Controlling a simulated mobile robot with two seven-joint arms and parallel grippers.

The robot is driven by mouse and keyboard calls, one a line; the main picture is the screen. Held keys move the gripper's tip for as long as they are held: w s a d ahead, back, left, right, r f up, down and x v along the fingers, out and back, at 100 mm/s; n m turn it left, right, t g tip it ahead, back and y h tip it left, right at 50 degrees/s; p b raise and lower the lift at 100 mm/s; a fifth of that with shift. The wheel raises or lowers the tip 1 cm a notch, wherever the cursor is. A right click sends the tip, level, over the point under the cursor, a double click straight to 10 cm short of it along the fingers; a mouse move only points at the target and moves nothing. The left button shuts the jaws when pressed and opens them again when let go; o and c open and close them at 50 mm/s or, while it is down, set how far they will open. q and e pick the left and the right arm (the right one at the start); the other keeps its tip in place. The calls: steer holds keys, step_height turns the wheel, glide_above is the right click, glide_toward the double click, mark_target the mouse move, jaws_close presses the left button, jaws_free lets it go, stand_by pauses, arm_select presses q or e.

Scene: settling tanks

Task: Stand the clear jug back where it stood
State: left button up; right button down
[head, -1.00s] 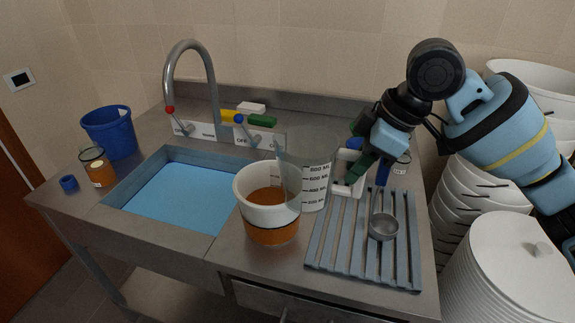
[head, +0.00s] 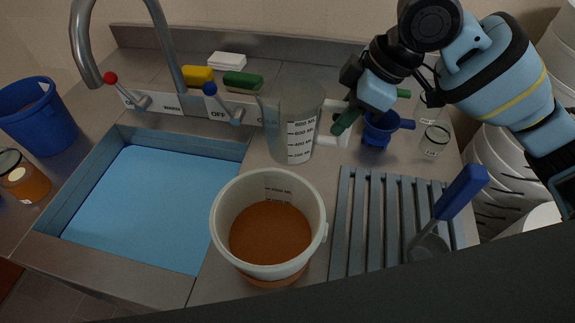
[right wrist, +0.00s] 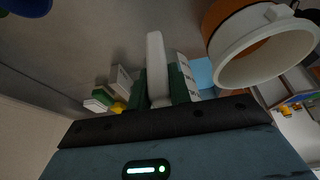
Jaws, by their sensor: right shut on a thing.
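The clear jug (head: 291,128), with a measuring scale on its side, stands upright on the metal counter behind the white bucket (head: 225,222); whether its base fully touches the counter is hard to tell. My right gripper (head: 342,118) is at the jug's right side, shut on its white handle. The right wrist view shows the pale handle (right wrist: 156,62) between the green fingers, with the scale marks (right wrist: 187,78) beside it. My left gripper is not in view.
The white bucket holds brown liquid. Right of it lie a slatted rack (head: 362,222) and a blue-handled ladle (head: 460,192). The blue-bottomed sink (head: 150,205) and tap (head: 165,45) are left.

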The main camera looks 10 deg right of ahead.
steer(key=shift+s+r, duration=0.2)
steer(key=shift+r, duration=0.05)
steer(key=shift+w+f, duration=0.15)
steer(key=shift+f, duration=1.15)
steer(key=shift+w+f, duration=0.1)
steer(key=shift+f, duration=1.15)
step_height(320, 180, down, 5)
steer(key=shift+b, duration=0.55)
steer(key=c, duration=1.3)
jaws_free()
steer(key=shift+f, duration=0.1)
